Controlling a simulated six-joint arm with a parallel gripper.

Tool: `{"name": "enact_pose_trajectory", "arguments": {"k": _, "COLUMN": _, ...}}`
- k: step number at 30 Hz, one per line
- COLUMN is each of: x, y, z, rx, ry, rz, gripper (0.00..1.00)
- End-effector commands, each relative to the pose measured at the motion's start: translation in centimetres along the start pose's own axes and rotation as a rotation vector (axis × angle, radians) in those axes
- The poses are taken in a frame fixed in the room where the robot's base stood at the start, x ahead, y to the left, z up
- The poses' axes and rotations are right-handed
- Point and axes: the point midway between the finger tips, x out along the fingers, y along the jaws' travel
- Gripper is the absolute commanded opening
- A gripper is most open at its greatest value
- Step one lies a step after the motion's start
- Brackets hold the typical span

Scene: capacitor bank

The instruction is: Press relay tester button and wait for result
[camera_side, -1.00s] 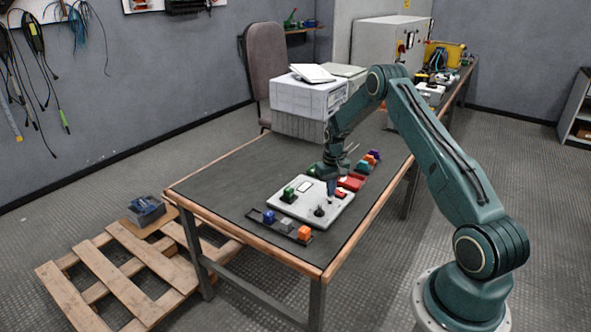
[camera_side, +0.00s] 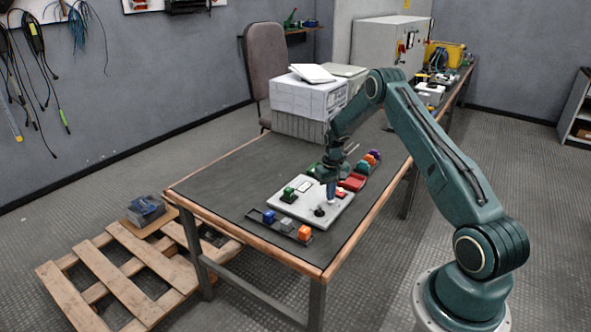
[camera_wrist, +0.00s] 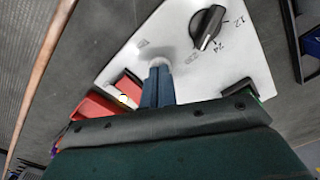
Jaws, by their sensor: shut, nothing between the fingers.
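The relay tester (camera_side: 338,207) is a flat pale panel on the table. It carries a black rotary knob (camera_side: 319,211), also in the wrist view (camera_wrist: 208,27) beside the marks 12 and 24. A green relay (camera_side: 288,194) sits in a black socket at the panel's left side. My gripper (camera_side: 331,202) points down over the panel. In the wrist view my gripper (camera_wrist: 160,66) has its blue fingers together and empty. The tips are at a small round whitish button (camera_wrist: 157,61) and partly cover it. I cannot tell whether the button is pressed.
A black tray (camera_side: 256,215) with blue, grey and orange blocks lies in front of the panel. A red bin (camera_side: 352,182) and several coloured blocks (camera_side: 371,160) lie behind it. White boxes (camera_side: 305,98) stand at the table's far end. The table's left part is clear.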

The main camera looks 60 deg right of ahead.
Motion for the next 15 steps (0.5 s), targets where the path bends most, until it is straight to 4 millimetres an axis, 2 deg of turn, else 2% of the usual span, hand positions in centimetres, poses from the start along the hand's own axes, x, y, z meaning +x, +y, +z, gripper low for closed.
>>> {"name": "enact_pose_trajectory", "arguments": {"k": 15, "x": -0.05, "y": 0.00, "z": 0.03, "rx": 0.000, "ry": -0.001, "rz": 0.000, "gripper": 0.00}}
